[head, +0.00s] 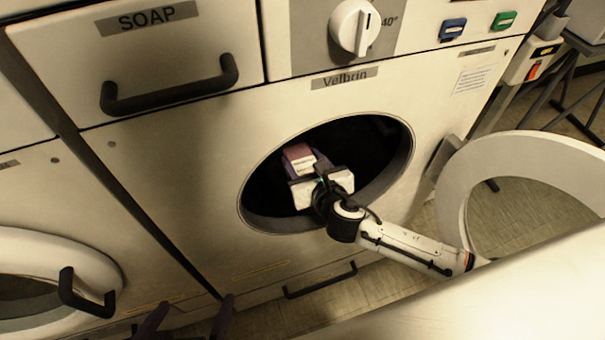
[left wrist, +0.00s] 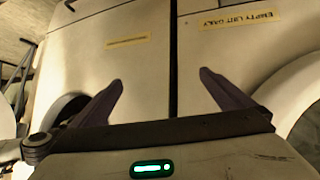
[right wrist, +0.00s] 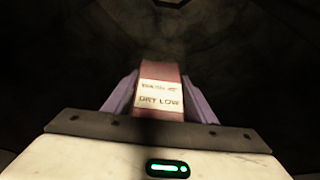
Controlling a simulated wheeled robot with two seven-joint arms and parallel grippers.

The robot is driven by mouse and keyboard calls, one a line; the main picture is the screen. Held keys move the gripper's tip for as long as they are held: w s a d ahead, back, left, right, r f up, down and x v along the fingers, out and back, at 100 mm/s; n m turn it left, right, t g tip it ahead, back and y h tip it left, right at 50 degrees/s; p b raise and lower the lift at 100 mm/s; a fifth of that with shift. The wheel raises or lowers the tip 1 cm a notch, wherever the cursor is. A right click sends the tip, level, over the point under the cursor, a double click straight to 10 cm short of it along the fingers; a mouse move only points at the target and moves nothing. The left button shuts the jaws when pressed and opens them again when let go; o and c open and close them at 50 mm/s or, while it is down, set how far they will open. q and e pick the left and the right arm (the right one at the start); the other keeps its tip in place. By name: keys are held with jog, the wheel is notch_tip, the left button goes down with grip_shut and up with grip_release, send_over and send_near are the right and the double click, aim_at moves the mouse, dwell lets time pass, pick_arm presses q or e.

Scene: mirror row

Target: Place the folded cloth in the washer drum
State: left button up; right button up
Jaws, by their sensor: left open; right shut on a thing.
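The folded cloth (head: 297,152) is dull red with a pale label, and sits at the mouth of the dark washer drum (head: 375,140). My right gripper (head: 311,166) reaches into the round opening and is shut on the cloth. In the right wrist view the cloth (right wrist: 160,72) stands between the two purple fingers, its label reading "DRY LOW", with the dark drum interior around it. I cannot tell whether it touches the drum wall. My left gripper (left wrist: 160,80) is open and empty, low in front of the machines; its fingertips show at the head view's bottom edge (head: 188,318).
The washer door (head: 465,180) hangs open at the right, near my right arm. A soap drawer (head: 150,50) with a dark handle and a white dial (head: 354,26) are above the opening. Another machine's round door (head: 80,262) with a handle is at the left.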

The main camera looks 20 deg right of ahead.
notch_tip(320, 180, down, 4)
jog(key=shift+b, duration=1.1)
jog(key=shift+w+r, duration=0.1)
jog(key=o, duration=1.1)
pick_arm(q)
jog(key=shift+w+d+f, duration=0.25)
jog(key=shift+f, duration=0.2)
pick_arm(e)
jog(key=p+v, duration=0.4)
jog(key=v, duration=0.7)
jog(key=shift+r, duration=0.15)
pick_arm(q)
jog(key=shift+s+a+r, duration=0.15)
jog(key=shift+a+r, duration=0.2)
jog(key=shift+r, duration=0.4)
pick_arm(e)
jog(key=shift+s+r, duration=0.1)
jog(key=shift+s, duration=0.4)
